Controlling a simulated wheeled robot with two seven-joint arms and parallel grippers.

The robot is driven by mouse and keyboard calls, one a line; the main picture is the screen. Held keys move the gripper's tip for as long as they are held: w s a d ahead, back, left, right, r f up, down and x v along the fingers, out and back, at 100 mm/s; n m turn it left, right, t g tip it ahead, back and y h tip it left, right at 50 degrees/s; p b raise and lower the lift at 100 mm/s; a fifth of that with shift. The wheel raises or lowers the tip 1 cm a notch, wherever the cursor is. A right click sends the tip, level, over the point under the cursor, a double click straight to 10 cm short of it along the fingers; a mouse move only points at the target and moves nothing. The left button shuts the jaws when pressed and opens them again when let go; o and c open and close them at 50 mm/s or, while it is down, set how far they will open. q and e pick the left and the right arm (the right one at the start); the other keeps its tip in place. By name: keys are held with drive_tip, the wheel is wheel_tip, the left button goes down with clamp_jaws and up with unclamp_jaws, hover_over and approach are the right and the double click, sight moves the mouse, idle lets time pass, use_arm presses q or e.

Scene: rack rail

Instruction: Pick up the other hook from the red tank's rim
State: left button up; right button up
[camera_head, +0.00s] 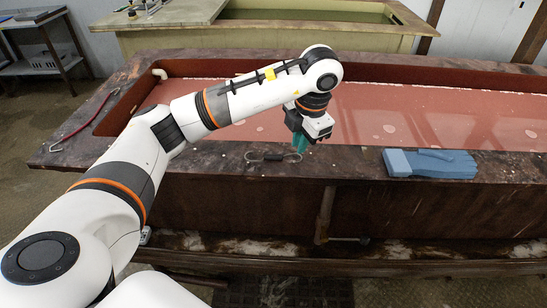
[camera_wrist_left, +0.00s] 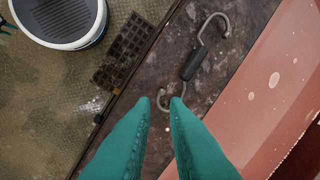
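A metal hook with curved wire ends and a dark middle grip (camera_head: 274,156) lies on the front rim (camera_head: 215,165) of the red tank. In the left wrist view the same hook (camera_wrist_left: 194,63) lies on the dark, worn rim (camera_wrist_left: 235,45), one curved end showing between my fingertips. My left gripper (camera_head: 301,143) hangs over the front rim, close to the hook's right end. Its teal fingers (camera_wrist_left: 160,101) are apart with nothing held; their exact height above the hook is unclear. A long red hooked rod (camera_head: 85,120) lies on the left rim. My right gripper is out of view.
Reddish liquid (camera_head: 430,110) fills the tank behind. A black grated mat (camera_head: 285,292) lies on the floor in front. The rim between hook and blue object is mostly clear.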

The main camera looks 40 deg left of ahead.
sight(295, 161)
use_arm(q)
drive_tip(key=shift+w+a+f+p, duration=0.15)
drive_tip(key=shift+a+f+p, duration=0.1)
drive_tip(key=shift+f, duration=0.75)
drive_tip(key=shift+w+a+f+p, duration=0.1)
drive_tip(key=shift+f+p, duration=0.15)
drive_tip(key=shift+f, duration=0.75)
drive_tip(key=shift+w+a+f+p, duration=0.15)
drive_tip(key=shift+a+f+p, duration=0.1)
drive_tip(key=shift+f, duration=0.75)
clamp_jaws()
